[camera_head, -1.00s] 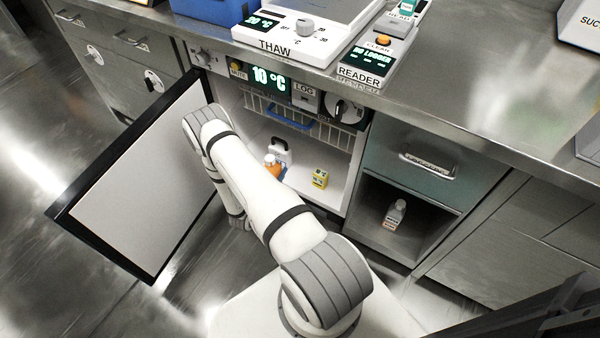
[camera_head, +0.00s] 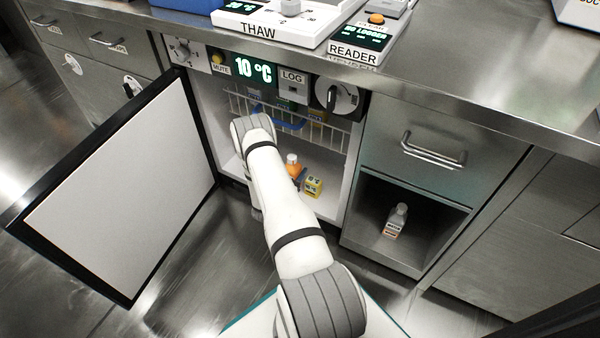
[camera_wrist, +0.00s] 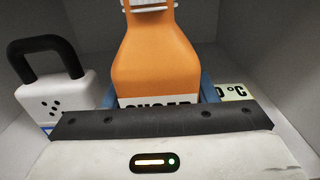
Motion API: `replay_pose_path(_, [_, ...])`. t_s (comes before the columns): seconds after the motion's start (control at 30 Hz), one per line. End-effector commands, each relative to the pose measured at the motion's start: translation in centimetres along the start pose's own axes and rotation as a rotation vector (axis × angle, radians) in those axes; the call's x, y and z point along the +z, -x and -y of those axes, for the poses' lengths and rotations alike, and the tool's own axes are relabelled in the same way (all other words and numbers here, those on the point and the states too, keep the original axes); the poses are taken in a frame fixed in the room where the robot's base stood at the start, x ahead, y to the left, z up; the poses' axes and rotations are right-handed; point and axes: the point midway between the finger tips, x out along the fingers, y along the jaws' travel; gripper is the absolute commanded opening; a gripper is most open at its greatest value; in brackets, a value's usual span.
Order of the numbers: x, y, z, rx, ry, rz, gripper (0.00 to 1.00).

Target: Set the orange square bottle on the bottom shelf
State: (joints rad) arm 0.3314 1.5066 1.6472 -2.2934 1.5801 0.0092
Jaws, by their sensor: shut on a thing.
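The orange bottle (camera_head: 293,167) has a white cap and is inside the open cabinet, low down in its lower space. It fills the middle of the wrist view (camera_wrist: 155,60), upright, with a partly covered label. My gripper (camera_wrist: 159,95) is shut on it, with blue fingers at both sides of its lower body. The bottom shelf (camera_head: 328,208) is the white cabinet floor. I cannot tell whether the bottle's base touches it, because my gripper hides the base.
A wire basket (camera_head: 325,135) hangs above. The cabinet door (camera_head: 125,195) stands open at left. A bottle (camera_head: 396,220) sits in the right cubby.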

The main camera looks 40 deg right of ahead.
Motion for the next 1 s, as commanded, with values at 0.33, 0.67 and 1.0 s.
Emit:
replay_pose_path(0.33, [0.0,-3.7,-0.1,0.001,-0.001,0.001,0.19])
replay_pose_path(0.67, [-3.7,-4.7,0.0,0.001,0.0,0.0,0.19])
replay_pose_path(1.0, [-3.7,-4.7,-0.1,0.001,0.0,0.001,0.19])
